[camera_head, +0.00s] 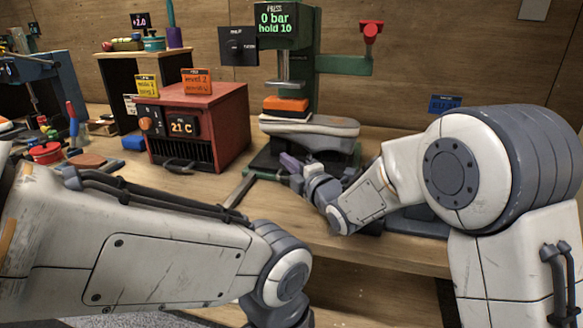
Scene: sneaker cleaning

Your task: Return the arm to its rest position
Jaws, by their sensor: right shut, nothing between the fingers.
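My right arm (480,170) comes in from the right and reaches across the bench. Its gripper (290,164) is shut and empty, in front of the base of the green press (304,60). A grey sneaker sole (320,131) lies on the press bed behind the gripper, with an orange block (286,104) on it under the press ram. I cannot tell whether the gripper touches the press base. My left arm (160,250) crosses the lower left of the view, and its gripper is out of view below.
A red heater box (198,128) reading 21 C stands left of the press. A red pot (45,152), a blue block (133,143) and small tools lie at the left. A grey flat bar (240,190) lies on the wooden bench (390,255). A blue card (444,103) stands at the back right.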

